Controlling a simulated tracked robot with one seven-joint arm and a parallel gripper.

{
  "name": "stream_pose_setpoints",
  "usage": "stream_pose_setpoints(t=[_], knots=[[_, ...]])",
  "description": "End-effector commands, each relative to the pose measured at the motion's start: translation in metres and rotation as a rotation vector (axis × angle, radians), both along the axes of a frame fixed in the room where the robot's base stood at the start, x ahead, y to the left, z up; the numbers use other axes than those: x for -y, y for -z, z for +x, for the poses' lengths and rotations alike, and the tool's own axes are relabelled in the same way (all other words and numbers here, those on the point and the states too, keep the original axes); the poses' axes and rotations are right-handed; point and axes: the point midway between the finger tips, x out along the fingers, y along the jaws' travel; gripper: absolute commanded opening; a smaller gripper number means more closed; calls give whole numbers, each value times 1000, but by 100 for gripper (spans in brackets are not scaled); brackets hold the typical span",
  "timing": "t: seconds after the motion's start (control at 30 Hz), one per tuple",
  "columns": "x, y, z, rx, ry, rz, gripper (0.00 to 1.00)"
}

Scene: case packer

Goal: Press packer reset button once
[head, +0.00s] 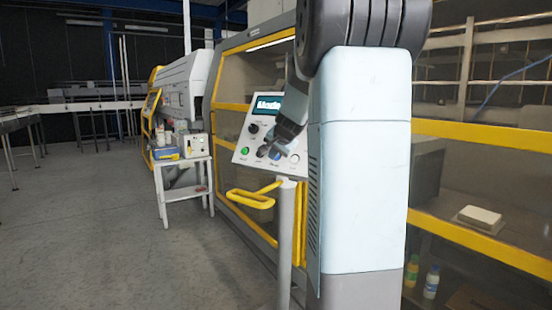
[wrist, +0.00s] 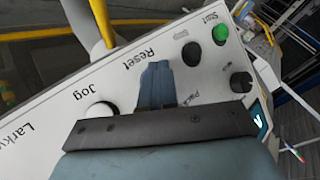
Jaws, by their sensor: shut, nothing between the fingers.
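The packer's tilted control panel (head: 247,131) stands in front of the machine in the head view, and its face (wrist: 215,85) fills much of the wrist view. A blue button (head: 275,156) shows low on the panel, between a black and a white button. In the wrist view the word Reset is printed beside my gripper (wrist: 157,66). The gripper is shut and empty, its fingertips over the spot beside that word, so the reset button is hidden there. In the head view my wrist partly covers the panel. I cannot tell whether the fingertips touch the button.
A green Start button (wrist: 220,33), a black button (wrist: 191,54), a white Jog button (wrist: 100,113) and a black knob (wrist: 241,82) surround the fingers. A yellow handle (head: 250,199) juts out below the panel. A small white table (head: 185,163) with items stands left.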

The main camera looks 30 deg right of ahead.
Motion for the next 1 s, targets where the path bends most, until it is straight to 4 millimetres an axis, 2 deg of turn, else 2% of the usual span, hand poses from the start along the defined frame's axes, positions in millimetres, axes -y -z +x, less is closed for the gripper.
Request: stream_pose_setpoints(t=[0.4,0.77,1.0], knots=[[-12,-8,-5,0,-1,-1,0],[-13,-8,-6,0,0,0,0],[-27,-17,-12,1,-2,-1,0]])
